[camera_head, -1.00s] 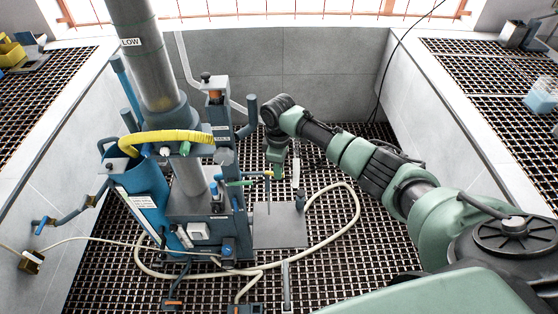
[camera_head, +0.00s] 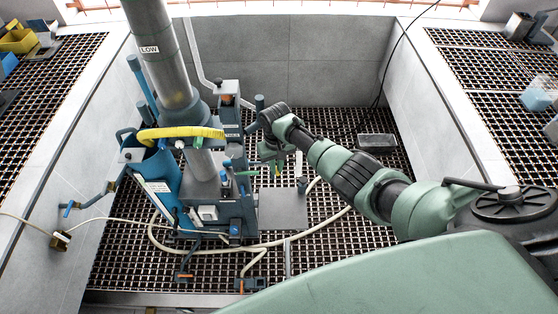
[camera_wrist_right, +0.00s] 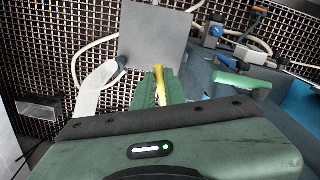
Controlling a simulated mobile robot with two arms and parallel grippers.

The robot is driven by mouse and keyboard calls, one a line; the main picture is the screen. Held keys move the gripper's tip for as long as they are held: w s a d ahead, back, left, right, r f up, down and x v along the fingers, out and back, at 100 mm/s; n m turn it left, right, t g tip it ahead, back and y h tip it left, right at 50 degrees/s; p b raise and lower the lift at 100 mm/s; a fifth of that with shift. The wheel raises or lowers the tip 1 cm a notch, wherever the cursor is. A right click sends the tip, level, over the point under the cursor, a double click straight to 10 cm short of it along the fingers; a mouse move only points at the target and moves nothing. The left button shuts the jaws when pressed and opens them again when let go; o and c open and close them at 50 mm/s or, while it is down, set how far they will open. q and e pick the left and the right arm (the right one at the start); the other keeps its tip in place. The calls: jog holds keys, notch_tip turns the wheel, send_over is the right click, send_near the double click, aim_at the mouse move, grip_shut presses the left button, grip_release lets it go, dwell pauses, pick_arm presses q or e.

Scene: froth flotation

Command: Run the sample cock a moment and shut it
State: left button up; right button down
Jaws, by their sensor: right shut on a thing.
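The blue-grey flotation machine (camera_head: 208,208) stands on the grating in the head view, left of my right gripper. A green lever (camera_head: 248,173) sticks out from its right side; it also shows in the right wrist view (camera_wrist_right: 243,81). My right gripper (camera_head: 275,168) points down beside the machine, above the grey plate. In the right wrist view its green fingers (camera_wrist_right: 160,92) are shut on a slim yellow piece (camera_wrist_right: 130,66). I cannot tell whether this piece is the sample cock's handle. The fingers hide its lower part. My left gripper is not in view.
A grey plate (camera_head: 283,211) lies right of the machine, with a cream hose (camera_head: 262,247) looping around on the grating. A small grey tray (camera_head: 377,143) stands at the back right. Light tiled walls enclose the pit.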

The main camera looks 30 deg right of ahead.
jog(key=shift+w+a+m+p, duration=0.15)
jog(key=shift+a+m+p, duration=0.2)
jog(key=shift+m, duration=0.7)
jog(key=shift+w+a+m+p, duration=0.1)
jog(key=shift+a+m+p, duration=0.2)
jog(key=shift+m, duration=0.75)
jog(key=c, duration=1.5)
grip_release()
jog(key=shift+r, duration=0.1)
jog(key=shift+r, duration=3.9)
